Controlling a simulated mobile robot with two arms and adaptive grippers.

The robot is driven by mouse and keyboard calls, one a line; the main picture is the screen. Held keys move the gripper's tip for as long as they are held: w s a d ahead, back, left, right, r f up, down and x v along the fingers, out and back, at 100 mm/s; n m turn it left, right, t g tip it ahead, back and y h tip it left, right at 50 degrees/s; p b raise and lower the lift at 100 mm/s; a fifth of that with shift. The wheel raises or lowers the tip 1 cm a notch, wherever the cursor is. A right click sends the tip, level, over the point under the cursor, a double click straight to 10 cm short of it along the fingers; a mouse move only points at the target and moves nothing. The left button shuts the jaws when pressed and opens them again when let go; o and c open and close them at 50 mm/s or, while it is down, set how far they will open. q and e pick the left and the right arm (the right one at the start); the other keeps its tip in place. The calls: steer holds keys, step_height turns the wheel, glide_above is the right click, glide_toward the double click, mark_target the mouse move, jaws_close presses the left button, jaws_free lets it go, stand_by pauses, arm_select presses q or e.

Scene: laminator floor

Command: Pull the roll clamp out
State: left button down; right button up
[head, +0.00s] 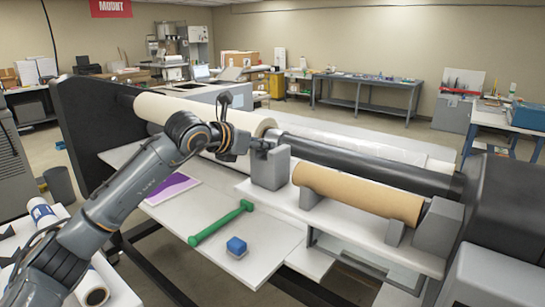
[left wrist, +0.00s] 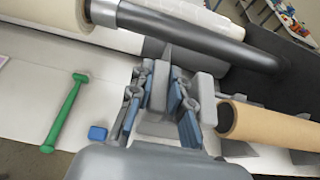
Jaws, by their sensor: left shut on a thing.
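My left gripper (head: 266,146) is at the end of the long cream roll (head: 205,112), over a grey block (head: 270,172). In the left wrist view, the two fingers (left wrist: 163,88) with blue pads stand on either side of a grey part, which I take to be the roll clamp (left wrist: 159,104). The gripper is shut on it. The fingers and wrist hide much of the clamp, and I cannot tell how far it sits in its seat. A dark grey shaft (head: 365,163) runs right from the roll end. My right gripper is not in view.
A brown cardboard roll (head: 357,190) rests on supports to the right. A purple sheet (head: 172,188) lies to the left. Bare table surrounds the tools.

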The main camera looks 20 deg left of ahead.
arm_select(q)
steer(key=shift+w+a, duration=0.1)
steer(key=shift+a, duration=0.2)
steer(key=shift+r, duration=0.1)
steer(key=c, duration=1.4)
jaws_free()
steer(key=shift+o, duration=0.9)
steer(key=shift+a, duration=0.15)
